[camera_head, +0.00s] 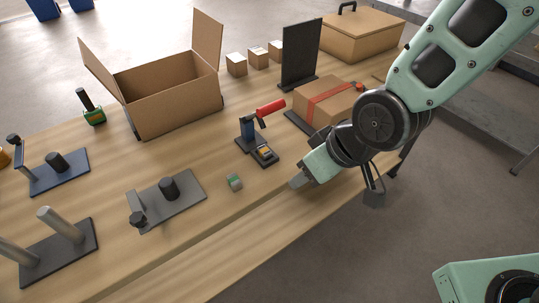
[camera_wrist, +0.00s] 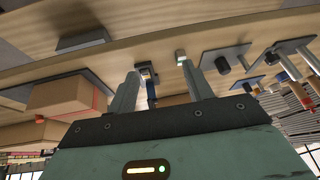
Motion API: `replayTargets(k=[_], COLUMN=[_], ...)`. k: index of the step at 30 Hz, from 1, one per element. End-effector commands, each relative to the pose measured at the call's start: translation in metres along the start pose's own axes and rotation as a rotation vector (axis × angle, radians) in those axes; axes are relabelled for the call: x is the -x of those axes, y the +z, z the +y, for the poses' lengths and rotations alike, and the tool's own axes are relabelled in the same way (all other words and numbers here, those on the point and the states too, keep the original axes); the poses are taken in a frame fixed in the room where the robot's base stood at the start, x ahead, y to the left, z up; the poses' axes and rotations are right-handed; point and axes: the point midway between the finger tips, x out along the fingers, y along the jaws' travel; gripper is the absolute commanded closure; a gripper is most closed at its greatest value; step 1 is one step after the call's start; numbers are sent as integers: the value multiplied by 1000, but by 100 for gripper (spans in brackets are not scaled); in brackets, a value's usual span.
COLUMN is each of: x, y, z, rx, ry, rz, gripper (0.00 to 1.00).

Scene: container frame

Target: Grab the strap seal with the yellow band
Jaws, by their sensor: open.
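A small block with a yellow band (camera_head: 265,152), which looks like the strap seal, sits on the dark base of a red-handled tool (camera_head: 270,107). In the wrist view the yellow-banded block (camera_wrist: 147,73) shows small between my fingers, closer to the left one. A second small block, grey with a green band (camera_head: 235,182), lies alone on the table, and it also shows in the wrist view (camera_wrist: 180,55). My gripper (camera_head: 297,182) is open and empty near the table's front edge, to the right of both blocks and apart from them.
An open cardboard box (camera_head: 172,99) stands at the back left. A closed carton with a red strap (camera_head: 327,102) and a dark upright plate (camera_head: 300,55) stand behind my arm. A grey plate with black knobs (camera_head: 170,202) lies left. Bare wood runs along the front.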

Motion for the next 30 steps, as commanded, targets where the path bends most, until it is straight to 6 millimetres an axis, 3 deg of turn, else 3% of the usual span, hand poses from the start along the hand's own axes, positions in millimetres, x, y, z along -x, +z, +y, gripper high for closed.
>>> replayTargets(k=[9,15,22,30], x=[-75,-107,-118,-118], y=[-17,-14,2,9], z=[25,43,57,63], rx=[-6,-7,-6,-5], ry=[15,51,97,121], rz=[287,515,733,832], gripper=[49,49,49,49])
